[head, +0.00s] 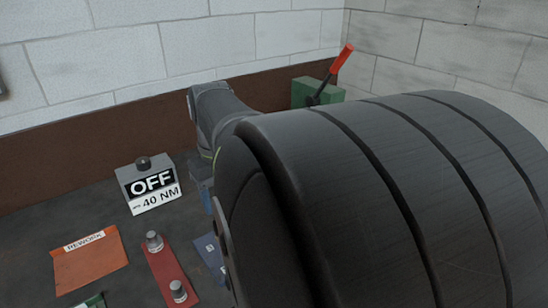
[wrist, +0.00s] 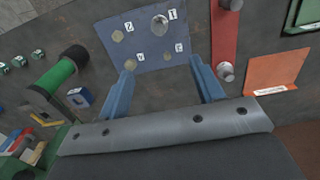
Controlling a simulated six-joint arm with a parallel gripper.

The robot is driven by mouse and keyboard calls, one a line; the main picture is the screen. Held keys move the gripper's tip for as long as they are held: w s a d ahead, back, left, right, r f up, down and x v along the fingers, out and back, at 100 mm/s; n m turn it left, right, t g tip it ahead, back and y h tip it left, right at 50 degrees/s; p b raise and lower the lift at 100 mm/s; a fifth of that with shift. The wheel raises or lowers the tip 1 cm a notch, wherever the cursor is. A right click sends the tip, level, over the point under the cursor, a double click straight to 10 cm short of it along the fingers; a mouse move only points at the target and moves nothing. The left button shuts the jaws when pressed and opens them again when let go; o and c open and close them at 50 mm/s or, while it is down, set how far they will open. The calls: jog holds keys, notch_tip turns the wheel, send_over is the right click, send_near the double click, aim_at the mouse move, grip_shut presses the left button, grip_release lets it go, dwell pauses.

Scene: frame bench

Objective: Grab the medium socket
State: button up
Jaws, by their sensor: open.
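A red strip (head: 166,266) on the bench carries two metal sockets, one at its far end (head: 153,241) and one nearer (head: 178,291). The strip (wrist: 225,38) also shows in the wrist view, with a grey socket (wrist: 226,71) at its lower end and another (wrist: 231,4) at the top edge. I cannot tell which is the medium one. My gripper (wrist: 161,64) is open, its blue fingers apart with nothing between them. The strip lies to the right of the fingers. In the head view my arm hides most of the gripper.
A blue numbered plate (wrist: 143,38) with several bolt heads lies ahead of the fingers. An orange REWORK mat (head: 89,262) lies beside the strip. A grey OFF box (head: 148,182) stands behind. A green-and-black cylinder (wrist: 60,72) and a small blue block (wrist: 80,100) are at left.

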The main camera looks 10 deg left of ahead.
notch_tip(320, 180, down, 18)
jog(key=n, duration=0.3)
jog(key=shift+s+d+f, duration=0.1)
jog(key=shift+d+f, duration=0.05)
jog(key=c, duration=1.2)
